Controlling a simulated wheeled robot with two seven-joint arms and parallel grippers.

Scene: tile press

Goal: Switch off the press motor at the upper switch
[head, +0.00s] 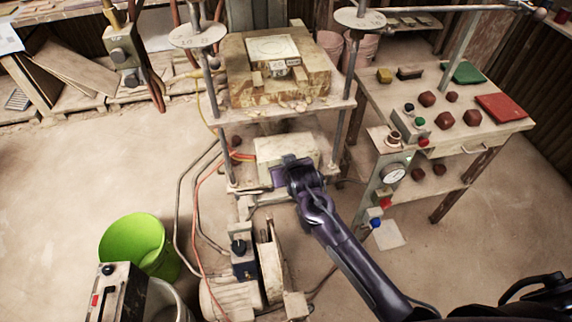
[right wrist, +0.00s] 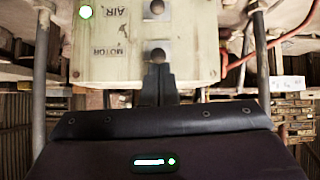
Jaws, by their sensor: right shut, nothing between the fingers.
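The switch box (head: 272,148) is a pale box on the press's lower shelf. The right wrist view is turned upside down, so the MOTOR switch (right wrist: 157,55), lower in that picture, is the box's upper one. The AIR switch (right wrist: 155,9) is the other. A green-white lamp (right wrist: 85,12) glows on the box face. My right gripper (right wrist: 157,75) is shut and empty, its tips right at the edge of the MOTOR switch; I cannot tell whether they touch. In the head view my right gripper (head: 284,170) is in front of the box and covers part of it. My left gripper is out of view.
Press posts flank the box. An orange hose (right wrist: 262,50) runs beside it. The press table (head: 310,112) is above, and a motor unit (head: 245,285) stands on the floor below. A workbench (head: 445,145) is at right; a green bucket (head: 135,240) is at left.

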